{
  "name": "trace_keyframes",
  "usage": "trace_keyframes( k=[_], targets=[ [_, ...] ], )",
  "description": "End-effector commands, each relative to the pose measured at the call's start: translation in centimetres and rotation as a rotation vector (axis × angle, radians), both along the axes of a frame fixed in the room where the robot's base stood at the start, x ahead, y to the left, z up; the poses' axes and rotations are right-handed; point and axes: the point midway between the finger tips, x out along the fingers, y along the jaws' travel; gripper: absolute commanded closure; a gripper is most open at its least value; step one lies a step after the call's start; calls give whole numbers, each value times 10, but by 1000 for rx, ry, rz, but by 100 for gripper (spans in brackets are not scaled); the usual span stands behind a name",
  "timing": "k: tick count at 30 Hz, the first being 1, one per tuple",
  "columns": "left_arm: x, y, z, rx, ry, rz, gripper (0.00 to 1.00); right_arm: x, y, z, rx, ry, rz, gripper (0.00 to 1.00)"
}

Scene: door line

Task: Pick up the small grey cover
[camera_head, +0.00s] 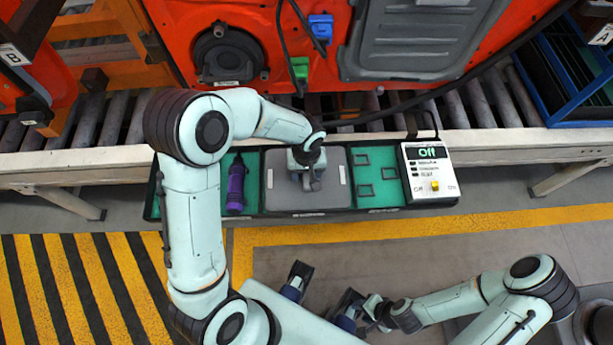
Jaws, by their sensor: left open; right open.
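The small grey cover (333,198) lies flat in the green-lined tray (385,163) in front of the roller conveyor. It is a rounded square panel with light strips near its side edges. My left gripper (310,180) is over the middle of the cover, pointing down, with its jaws open. The gripper and wrist hide the cover's centre, and I cannot tell whether the fingers touch it. My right gripper (374,312) is open and empty, low over the floor, well in front of the tray.
A purple tool (236,185) lies left of the cover. A control box (430,172) reading "Off" stands at the tray's right end. Behind are a roller conveyor (455,108) and an orange door (180,30) with a larger grey panel (415,40) and hanging cables.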

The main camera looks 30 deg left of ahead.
Motion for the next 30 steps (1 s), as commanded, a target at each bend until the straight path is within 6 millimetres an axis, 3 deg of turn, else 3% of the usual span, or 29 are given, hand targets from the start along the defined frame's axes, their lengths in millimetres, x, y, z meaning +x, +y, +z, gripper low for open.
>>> trace_keyframes(
  k=[3, 9, 30],
  targets=[
    [0, 0, -2, 0, 0, 0, 45, -1, 0, -2, 0, 1, 0, 57],
    [0, 0, -1, 0, 0, 0, 100, 0, 0, -2, 0, 1, 0, 57],
    [0, 0, -1, 0, 0, 0, 100, 0, 0, -2, 0, 1, 0, 57]
  ],
)
